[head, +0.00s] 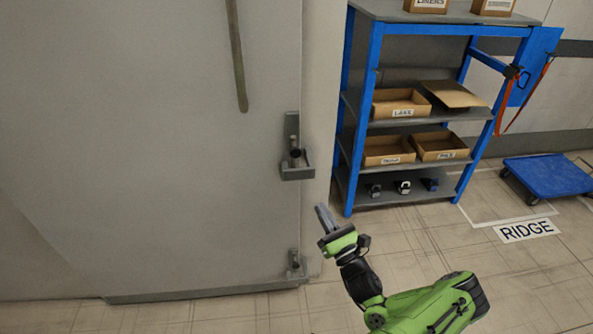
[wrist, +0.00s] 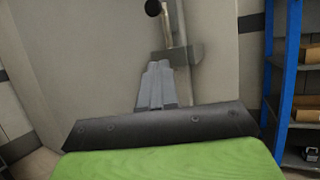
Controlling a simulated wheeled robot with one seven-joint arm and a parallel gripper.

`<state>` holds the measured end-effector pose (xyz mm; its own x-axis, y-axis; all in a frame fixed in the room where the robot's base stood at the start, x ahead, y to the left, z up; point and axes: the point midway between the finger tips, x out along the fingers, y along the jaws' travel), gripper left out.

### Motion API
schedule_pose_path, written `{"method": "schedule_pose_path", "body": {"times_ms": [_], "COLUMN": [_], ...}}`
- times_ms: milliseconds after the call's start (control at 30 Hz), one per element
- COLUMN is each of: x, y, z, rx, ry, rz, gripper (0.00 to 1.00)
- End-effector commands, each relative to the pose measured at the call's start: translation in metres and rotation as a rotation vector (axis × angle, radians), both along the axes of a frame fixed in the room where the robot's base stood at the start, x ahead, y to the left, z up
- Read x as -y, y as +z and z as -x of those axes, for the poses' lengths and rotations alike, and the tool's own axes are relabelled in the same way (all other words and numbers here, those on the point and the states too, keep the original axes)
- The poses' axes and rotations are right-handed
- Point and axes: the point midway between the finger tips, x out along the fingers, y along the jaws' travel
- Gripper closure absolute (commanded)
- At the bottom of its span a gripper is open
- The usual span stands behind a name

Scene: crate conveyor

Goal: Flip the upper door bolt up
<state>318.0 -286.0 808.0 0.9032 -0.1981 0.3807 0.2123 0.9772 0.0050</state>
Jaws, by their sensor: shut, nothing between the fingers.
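The upper door bolt (head: 295,155) is a dark knob in a grey metal bracket near the right edge of the large grey door (head: 150,140). The lower bolt (head: 294,260) sits near the door's bottom right corner. My gripper (head: 322,212) is shut and empty, below and to the right of the upper bolt, apart from it in the picture. In the wrist view, my shut fingers (wrist: 158,72) point toward a grey bracket (wrist: 178,56) with a metal bar above it and a dark round knob (wrist: 152,8) at the top edge. The fingers cover part of the door there.
A blue shelf rack (head: 374,110) with cardboard boxes (head: 401,105) stands right of the door. A blue flat cart (head: 548,176) is on the floor at far right. The tiled floor in front of the rack looks clear. A long handle (head: 237,60) hangs on the door.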

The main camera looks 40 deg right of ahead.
Motion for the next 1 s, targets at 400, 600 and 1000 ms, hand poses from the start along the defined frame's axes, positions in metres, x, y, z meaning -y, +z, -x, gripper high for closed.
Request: {"method": "schedule_pose_path", "body": {"times_ms": [400,600,1000], "x": [0.005,0.014,0.021], "y": [0.013,0.030,0.074], "z": [-0.036,-0.076,-0.107], "rx": [-0.002,-0.001,-0.003], "ry": [0.008,0.007,0.005], "rz": [0.009,0.010,0.006], "gripper": [1.00,1.00,1.00]}}
